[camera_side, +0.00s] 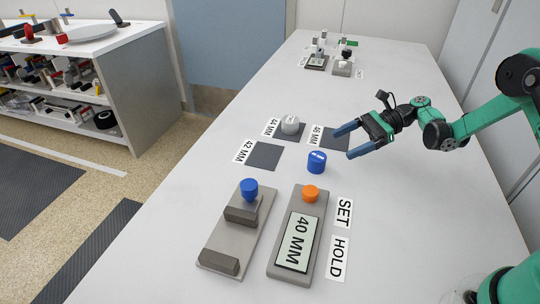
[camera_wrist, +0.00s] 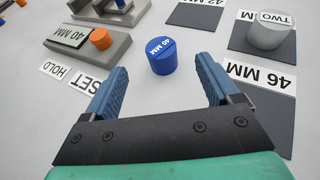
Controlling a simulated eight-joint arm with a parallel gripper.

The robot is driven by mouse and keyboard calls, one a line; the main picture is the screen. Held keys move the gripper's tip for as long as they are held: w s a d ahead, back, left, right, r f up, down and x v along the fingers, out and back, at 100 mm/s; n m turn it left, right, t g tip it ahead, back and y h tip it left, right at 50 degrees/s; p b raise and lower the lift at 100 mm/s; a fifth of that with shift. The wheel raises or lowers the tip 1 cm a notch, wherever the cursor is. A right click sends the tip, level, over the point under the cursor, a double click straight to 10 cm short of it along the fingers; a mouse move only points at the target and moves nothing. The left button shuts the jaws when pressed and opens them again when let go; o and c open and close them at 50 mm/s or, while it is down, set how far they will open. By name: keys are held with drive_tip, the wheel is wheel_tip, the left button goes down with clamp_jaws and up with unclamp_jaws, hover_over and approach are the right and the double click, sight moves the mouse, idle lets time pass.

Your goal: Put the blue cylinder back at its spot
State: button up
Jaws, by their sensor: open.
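The blue cylinder (camera_side: 316,162) stands upright on the white table, off any pad. In the wrist view the blue cylinder (camera_wrist: 162,58) has "40 MM" on its top. My gripper (camera_side: 347,142) is open and empty, with the cylinder just beyond and between its blue fingers, apart from both. Dark square pads lie behind: the 42 MM pad (camera_side: 264,155) is bare, the 44 MM pad (camera_side: 298,133) bears a grey cylinder (camera_side: 290,125). The 46 MM pad (camera_side: 328,136) looks bare, partly hidden by a finger in the side view.
A grey box with a "40 MM" display (camera_side: 295,242) and orange button (camera_side: 311,194) stands in front, beside SET and HOLD labels. To its left is a grey stand (camera_side: 232,240) with a blue knob (camera_side: 249,187). More devices (camera_side: 330,62) stand far back.

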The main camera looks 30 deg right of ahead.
drive_tip(key=v, duration=0.5)
drive_tip(key=shift+s+d+r, duration=0.1)
drive_tip(key=shift+d+r, duration=0.1)
drive_tip(key=shift+d, duration=0.15)
drive_tip(key=shift+r, duration=0.2)
drive_tip(key=s+a+r+n+h, duration=0.4)
drive_tip(key=a+r+n+h, duration=0.3)
drive_tip(key=a+n+h, duration=0.3)
drive_tip(key=s+n+t+h, duration=0.3)
drive_tip(key=s+n, duration=0.3)
drive_tip(key=n, duration=0.5)
drive_tip(key=shift+s+d+t, duration=0.15)
drive_tip(key=shift+s+t, duration=0.1)
drive_tip(key=shift+t, duration=0.05)
